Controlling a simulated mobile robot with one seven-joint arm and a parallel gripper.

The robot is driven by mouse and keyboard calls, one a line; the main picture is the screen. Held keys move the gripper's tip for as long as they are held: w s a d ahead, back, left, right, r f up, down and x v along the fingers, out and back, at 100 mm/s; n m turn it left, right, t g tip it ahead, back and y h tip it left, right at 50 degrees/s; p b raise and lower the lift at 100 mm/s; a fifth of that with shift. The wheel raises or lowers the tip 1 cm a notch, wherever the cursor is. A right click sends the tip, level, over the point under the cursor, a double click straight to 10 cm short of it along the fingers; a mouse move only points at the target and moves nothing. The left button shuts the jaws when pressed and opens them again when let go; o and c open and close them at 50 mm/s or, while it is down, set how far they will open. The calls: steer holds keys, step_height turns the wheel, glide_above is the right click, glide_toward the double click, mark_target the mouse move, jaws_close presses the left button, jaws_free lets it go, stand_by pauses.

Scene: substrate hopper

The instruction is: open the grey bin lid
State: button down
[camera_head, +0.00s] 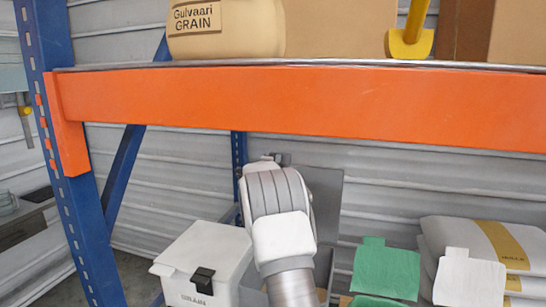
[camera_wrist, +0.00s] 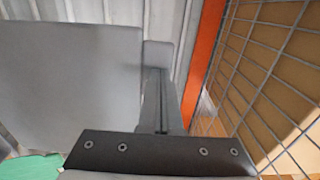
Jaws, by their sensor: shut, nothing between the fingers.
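The grey bin (camera_head: 322,267) stands on the lower shelf, mostly hidden behind my arm. Its grey lid (camera_head: 327,192) shows as a raised, upright flat panel behind my arm. In the wrist view the lid (camera_wrist: 75,80) is a large grey panel filling the left side. My gripper (camera_wrist: 157,55) is shut and empty, with its fingers just right of the lid's edge. Whether they touch it I cannot tell. In the head view my own wrist hides the fingers.
A white bin (camera_head: 208,262) marked GRAIN, with a black latch, stands left of my arm. An orange beam (camera_head: 300,103) crosses above. Wire mesh (camera_wrist: 265,75) is close on the wrist view's right.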

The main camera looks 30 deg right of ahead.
steer(key=p, duration=0.1)
steer(key=w+d+p, duration=0.1)
steer(key=p, duration=0.1)
steer(key=shift+w+d+g+y, duration=0.2)
steer(key=shift+d+g+y, duration=0.05)
steer(key=shift+g+y, duration=0.05)
stand_by(0.3)
